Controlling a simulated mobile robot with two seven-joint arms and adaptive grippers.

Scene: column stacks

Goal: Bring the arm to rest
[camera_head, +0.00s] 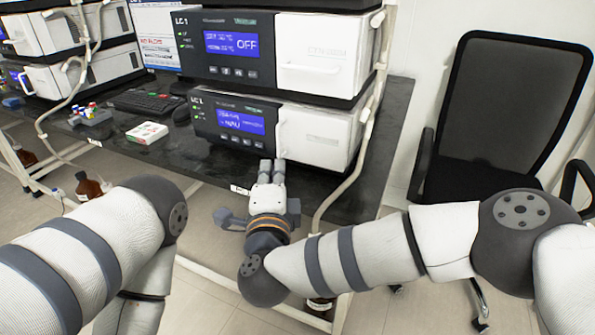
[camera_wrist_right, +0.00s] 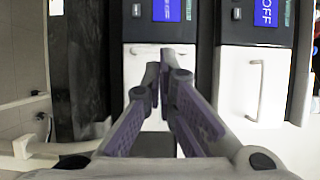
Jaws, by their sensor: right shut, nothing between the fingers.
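My right gripper (camera_head: 271,170) is shut and empty in front of the column stack's lower unit, over the table's front edge. In the right wrist view its fingers (camera_wrist_right: 159,78) are close together, pointing at the white door of a unit. In the head view the lower unit (camera_head: 315,137) has a lit blue display and a white door that looks shut. My left arm (camera_head: 100,250) enters from the left and bends down; its gripper is out of view.
An upper unit (camera_head: 312,58) stands on the lower one. The dark table (camera_head: 205,165) also holds a small white-and-green box (camera_head: 147,133), a vial rack (camera_head: 91,115) and a keyboard (camera_head: 147,101). A black chair (camera_head: 510,110) stands at the right. Brown bottles (camera_head: 88,187) stand below the table.

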